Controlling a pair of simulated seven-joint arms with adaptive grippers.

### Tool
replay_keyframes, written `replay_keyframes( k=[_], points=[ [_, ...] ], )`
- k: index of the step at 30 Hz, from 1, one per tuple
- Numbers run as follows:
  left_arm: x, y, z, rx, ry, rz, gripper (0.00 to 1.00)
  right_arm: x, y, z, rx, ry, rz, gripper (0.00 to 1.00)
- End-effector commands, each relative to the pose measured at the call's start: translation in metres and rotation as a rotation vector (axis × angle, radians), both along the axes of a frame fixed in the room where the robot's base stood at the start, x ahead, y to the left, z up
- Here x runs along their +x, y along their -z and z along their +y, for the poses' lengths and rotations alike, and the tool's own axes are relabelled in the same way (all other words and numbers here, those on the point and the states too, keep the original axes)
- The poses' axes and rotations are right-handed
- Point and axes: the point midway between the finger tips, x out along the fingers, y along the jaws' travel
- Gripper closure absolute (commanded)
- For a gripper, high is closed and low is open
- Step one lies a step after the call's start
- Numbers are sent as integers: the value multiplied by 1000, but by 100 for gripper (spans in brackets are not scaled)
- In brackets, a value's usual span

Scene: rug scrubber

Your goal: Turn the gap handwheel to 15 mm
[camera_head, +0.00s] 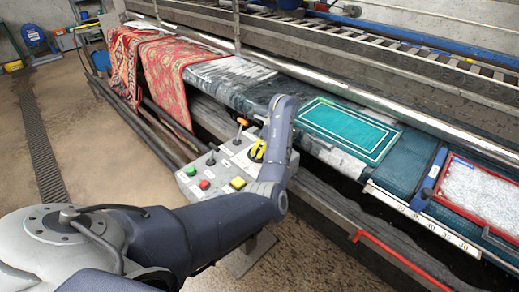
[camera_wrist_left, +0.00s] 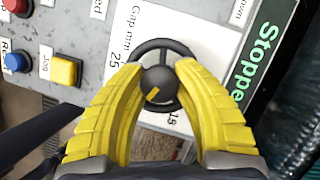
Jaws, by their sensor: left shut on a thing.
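The gap handwheel (camera_wrist_left: 160,48) is a small black spoked wheel with a round dark hub on the grey control panel, in the left wrist view. Its hub bears a yellow mark on the side toward the bottom of the picture. A white label (camera_wrist_left: 120,45) reads "Gap mm" with 25 to the wheel's left and a partly covered number below it. My left gripper (camera_wrist_left: 158,75) has yellow fingers on either side of the wheel, shut on it. In the head view the left gripper (camera_head: 257,150) is over the control box (camera_head: 217,172), and the wheel is hidden. My right gripper is not seen.
The panel carries a yellow Jog button (camera_wrist_left: 66,70), a blue button (camera_wrist_left: 16,61), a red button (camera_head: 204,184), a green button (camera_head: 190,171) and an orange-topped lever (camera_head: 241,123). A green display (camera_wrist_left: 265,50) starts "Stoppe".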

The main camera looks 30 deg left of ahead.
Motion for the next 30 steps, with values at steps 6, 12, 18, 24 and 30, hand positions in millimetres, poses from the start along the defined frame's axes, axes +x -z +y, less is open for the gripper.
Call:
replay_keyframes(
  k=[6, 12, 18, 24, 30],
  points=[
    [0, 0, 0, -2, -188, 3, 99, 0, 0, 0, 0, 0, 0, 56],
    [-1, 0, 0, -2, -379, 4, 99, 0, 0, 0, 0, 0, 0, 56],
    [-1, 0, 0, -2, -559, 4, 99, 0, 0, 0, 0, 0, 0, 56],
    [-2, 1, 1, -1, -711, 7, 99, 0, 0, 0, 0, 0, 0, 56],
    [-2, 1, 1, 1, -822, 6, 99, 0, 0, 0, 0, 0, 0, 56]
  ],
)
